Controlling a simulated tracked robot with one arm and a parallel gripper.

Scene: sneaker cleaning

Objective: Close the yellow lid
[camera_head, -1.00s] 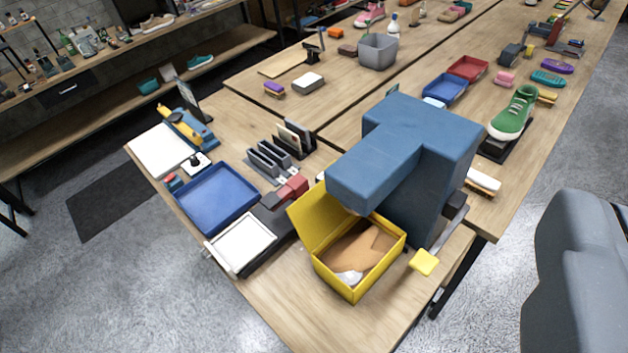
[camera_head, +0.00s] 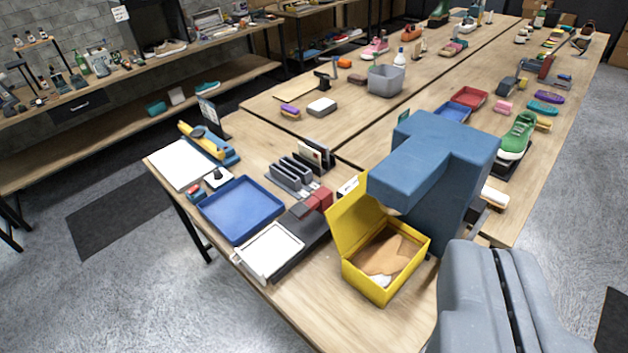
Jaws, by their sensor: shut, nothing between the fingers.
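The yellow box (camera_head: 364,283) stands on the near end of the wooden table, with brown paper and something white inside. Its yellow lid (camera_head: 349,216) is open, standing up and tilted back on the left side of the box. My grey gripper (camera_head: 496,256) shows at the lower right, its two halves together with a dark seam between them. It is empty, to the right of the box and apart from the lid, and it hides the table corner there.
A large blue machine (camera_head: 433,165) stands right behind the box, its arm overhanging close to the lid. A blue tray (camera_head: 240,209), a white tray (camera_head: 269,250) and grey holders (camera_head: 292,174) lie to the left. Bare table (camera_head: 322,308) shows in front of the box.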

